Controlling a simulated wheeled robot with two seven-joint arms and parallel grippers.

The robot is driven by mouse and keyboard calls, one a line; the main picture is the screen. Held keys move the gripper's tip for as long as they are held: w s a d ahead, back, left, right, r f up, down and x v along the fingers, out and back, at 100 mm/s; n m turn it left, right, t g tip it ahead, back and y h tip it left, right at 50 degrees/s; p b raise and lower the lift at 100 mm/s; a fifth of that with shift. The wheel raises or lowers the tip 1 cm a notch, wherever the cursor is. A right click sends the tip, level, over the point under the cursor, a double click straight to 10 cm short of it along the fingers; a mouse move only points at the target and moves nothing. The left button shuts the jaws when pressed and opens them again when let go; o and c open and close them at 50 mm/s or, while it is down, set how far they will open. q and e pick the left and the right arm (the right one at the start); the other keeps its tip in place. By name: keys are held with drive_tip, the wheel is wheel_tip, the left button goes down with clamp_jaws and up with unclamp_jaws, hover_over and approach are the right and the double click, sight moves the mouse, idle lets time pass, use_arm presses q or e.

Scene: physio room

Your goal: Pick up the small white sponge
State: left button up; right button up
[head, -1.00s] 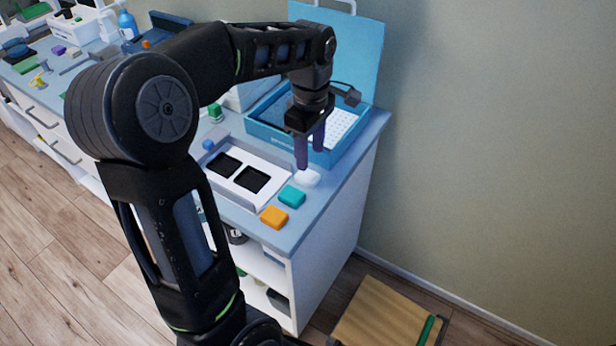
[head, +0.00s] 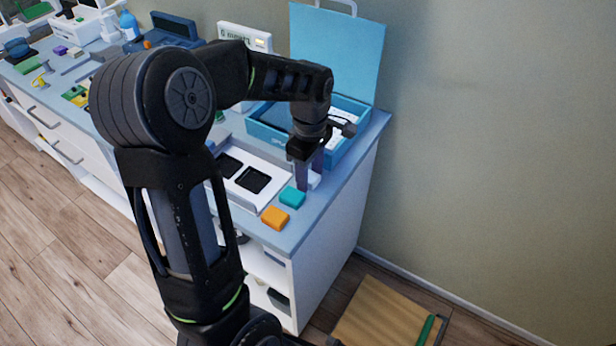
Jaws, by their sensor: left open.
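The small white sponge (head: 314,181) lies on the blue counter top (head: 329,204) near its right end, mostly hidden behind my left gripper. My left gripper (head: 308,178) points down at the sponge with its jaws open. The fingers are low, at about the sponge's height; I cannot tell whether they touch it. My right gripper is not in view.
A teal block (head: 292,197) and an orange block (head: 275,218) lie just in front of the sponge. A white tray (head: 270,187) with dark recesses is to the left. An open blue case (head: 352,150) stands behind. A wooden board (head: 385,318) is on the floor.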

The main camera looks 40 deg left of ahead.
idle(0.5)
use_arm(q)
clamp_jaws()
idle(0.3)
